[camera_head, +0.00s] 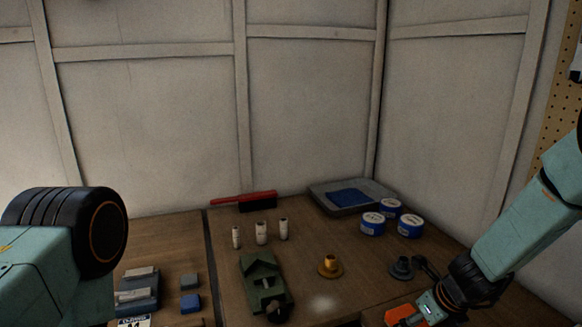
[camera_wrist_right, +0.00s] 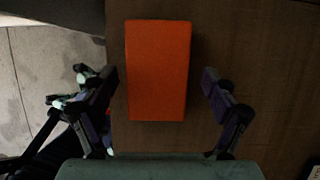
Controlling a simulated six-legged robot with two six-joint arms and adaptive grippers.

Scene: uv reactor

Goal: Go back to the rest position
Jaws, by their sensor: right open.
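My right arm comes in from the right in the head view, with its dark wrist low at the right. In the right wrist view my right gripper (camera_wrist_right: 160,90) is open, its two fingers apart. An orange block (camera_wrist_right: 156,70) lies on the brown table between the fingers as seen from above, with a gap on both sides. It also shows, partly cut off, at the bottom edge of the head view (camera_head: 402,315). My left arm shows only a black ringed joint and a teal link at the left; its gripper is out of frame.
A green vise (camera_head: 263,284), a brass flanged part (camera_head: 330,266), white bottles (camera_head: 261,233), blue-labelled tins (camera_head: 373,224), a grey tray (camera_head: 330,205) and a red-handled brush (camera_head: 243,198) stand on the table. Blue blocks (camera_head: 190,302) are at left. Walls close off the back.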

